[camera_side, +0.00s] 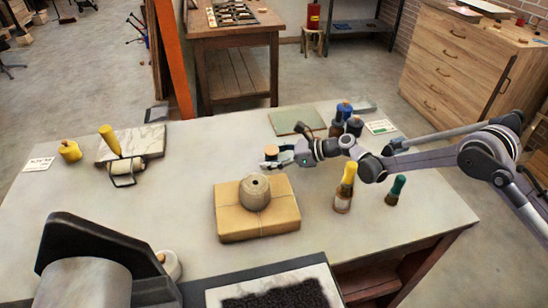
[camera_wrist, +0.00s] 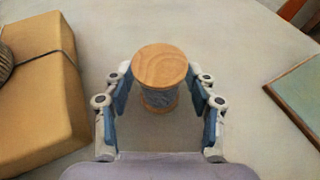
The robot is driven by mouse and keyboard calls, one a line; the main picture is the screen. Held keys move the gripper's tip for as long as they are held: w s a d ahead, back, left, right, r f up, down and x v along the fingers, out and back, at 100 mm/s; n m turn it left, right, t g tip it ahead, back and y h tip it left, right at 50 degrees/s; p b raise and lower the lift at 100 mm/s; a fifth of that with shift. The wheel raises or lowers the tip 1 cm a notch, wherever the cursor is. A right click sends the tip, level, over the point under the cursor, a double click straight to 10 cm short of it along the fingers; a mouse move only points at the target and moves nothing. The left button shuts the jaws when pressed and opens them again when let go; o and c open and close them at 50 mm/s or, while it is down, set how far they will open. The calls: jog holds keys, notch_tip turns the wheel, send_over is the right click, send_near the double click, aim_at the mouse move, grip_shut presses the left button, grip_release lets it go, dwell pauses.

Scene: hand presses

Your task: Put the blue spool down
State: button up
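The blue spool (camera_wrist: 161,69) stands upright between the fingers of my gripper (camera_wrist: 160,80) in the wrist view. It has a round wooden top, dull blue thread below and a wooden lower flange. The fingertips meet the sides of the top flange, and gaps show beside the narrower thread. In the side view the spool (camera_side: 271,152) shows its wooden top at my gripper (camera_side: 270,161), behind the brown parcel. Whether its base touches the table is hard to tell.
The brown parcel (camera_side: 258,222) carries a grey twine ball (camera_side: 255,193). A green-topped board (camera_side: 296,121) lies behind my gripper, with dark-bodied bottles (camera_side: 344,122) beside it. A yellow-topped brush (camera_side: 345,188) and green-topped one (camera_side: 396,190) stand right.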

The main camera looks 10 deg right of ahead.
jog(key=shift+r, duration=0.15)
jog(key=v, duration=1.1)
jog(key=shift+s+d+r, duration=0.1)
jog(key=shift+d+r, duration=0.05)
jog(key=shift+d, duration=0.05)
jog(key=shift+s+d+r, duration=0.15)
jog(key=shift+d+r, duration=0.15)
jog(key=shift+r, duration=0.05)
jog(key=s+d+r+n+h, duration=0.6)
jog(key=s+d+r+n, duration=0.3)
jog(key=s+r+n, duration=0.3)
jog(key=s+d+n+h, duration=0.3)
jog(key=s+d+n, duration=0.2)
jog(key=s, duration=0.5)
jog(key=s+d+n+t+h, duration=0.1)
jog(key=s+d+n+h, duration=0.2)
jog(key=s+d+n, duration=0.3)
jog(key=s+d, duration=0.1)
jog(key=s, duration=0.3)
jog(key=shift+d+r+n, duration=0.3)
jog(key=shift+d+r, duration=0.1)
